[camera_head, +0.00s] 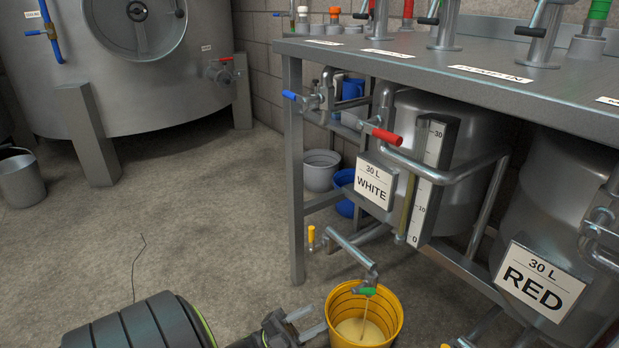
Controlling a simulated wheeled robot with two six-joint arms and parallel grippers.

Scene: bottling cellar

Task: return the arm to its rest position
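My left gripper (314,322) is low in the picture, just left of the yellow bucket (393,325). Its two grey fingers are apart with a gap between them, and nothing shows in the gap. The fingertips come close to the bucket's left wall; I cannot tell whether they touch it. My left arm (150,325) comes in from the bottom left. My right gripper is not in view.
The bucket holds pale liquid under a green-handled tap (366,291), with a thin pale stream below it. The WHITE tank (460,190) and RED tank (545,220) hang under the bench (440,72). A large vat (60,90) stands back left. Floor between is mostly clear.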

